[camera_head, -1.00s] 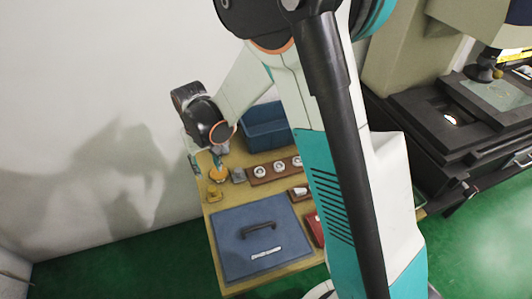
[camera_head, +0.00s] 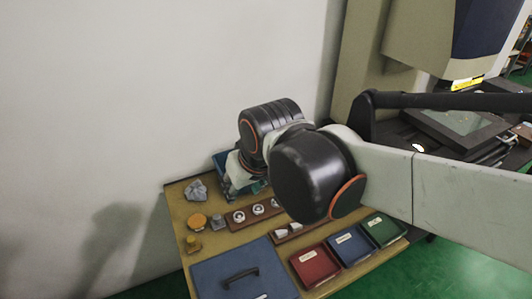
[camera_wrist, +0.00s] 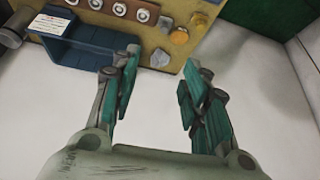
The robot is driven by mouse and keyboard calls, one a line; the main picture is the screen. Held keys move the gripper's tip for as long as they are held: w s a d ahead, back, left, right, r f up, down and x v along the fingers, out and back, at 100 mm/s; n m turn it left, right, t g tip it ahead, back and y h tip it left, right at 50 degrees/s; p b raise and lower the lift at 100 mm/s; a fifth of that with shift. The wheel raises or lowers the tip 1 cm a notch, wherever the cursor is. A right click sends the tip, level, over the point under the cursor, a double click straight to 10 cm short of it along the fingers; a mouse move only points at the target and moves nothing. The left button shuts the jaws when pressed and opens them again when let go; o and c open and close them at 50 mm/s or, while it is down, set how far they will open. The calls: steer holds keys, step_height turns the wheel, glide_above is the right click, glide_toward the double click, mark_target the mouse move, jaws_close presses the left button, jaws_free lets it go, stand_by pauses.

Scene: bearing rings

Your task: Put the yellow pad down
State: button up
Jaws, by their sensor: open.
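The yellow pad (camera_head: 197,221) looks round and orange-yellow and lies on the left part of the wooden table top. It also shows in the wrist view (camera_wrist: 178,36), beyond my fingertips. My gripper (camera_wrist: 160,58) is open and empty, its two teal fingers wide apart, with the pad clear of them. In the head view my wrist hides most of the gripper, which is to the right of the pad, near the blue bin. A smaller yellow piece (camera_head: 193,243) sits just in front of the pad.
A wooden rack (camera_head: 239,222) holds several rings. The blue bin (camera_wrist: 88,48) is at the back. A blue lidded case (camera_head: 212,277) and red (camera_head: 314,266), blue and green trays are in front.

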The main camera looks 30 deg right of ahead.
steer(key=shift+t, duration=0.8)
steer(key=s, duration=0.1)
steer(key=s+d, duration=0.1)
steer(key=s, duration=0.1)
steer(key=s+d, duration=0.1)
steer(key=s, duration=0.1)
steer(key=shift+s+d+r, duration=0.15)
steer(key=shift+d, duration=0.1)
stand_by(0.4)
